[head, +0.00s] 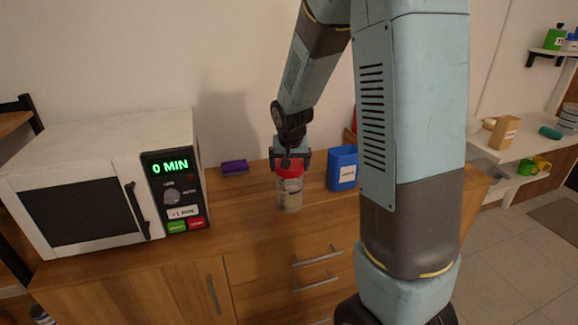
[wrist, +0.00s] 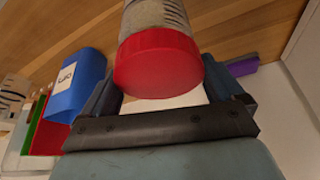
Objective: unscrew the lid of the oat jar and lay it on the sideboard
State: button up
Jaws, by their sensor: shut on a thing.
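The jar (head: 290,198) has a clear body with pale contents and a red lid (head: 289,169). It stands upright on the wooden sideboard (head: 250,225), right of the microwave. My gripper (head: 290,160) comes down from above and is shut on the red lid. In the wrist view the red lid (wrist: 160,62) sits between the two fingers (wrist: 160,95), with the jar body (wrist: 155,15) beyond it. The lid is on the jar, and I see no gap between them. The jar's label is too small to read.
A white microwave (head: 85,195) showing 0 MIN stands at the left. A purple block (head: 235,167) lies behind the jar to the left. A blue labelled container (head: 343,168) stands close on the right. The sideboard front left of the jar is clear.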

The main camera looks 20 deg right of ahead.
jog(key=shift+r, duration=0.85)
jog(key=shift+r, duration=1.9)
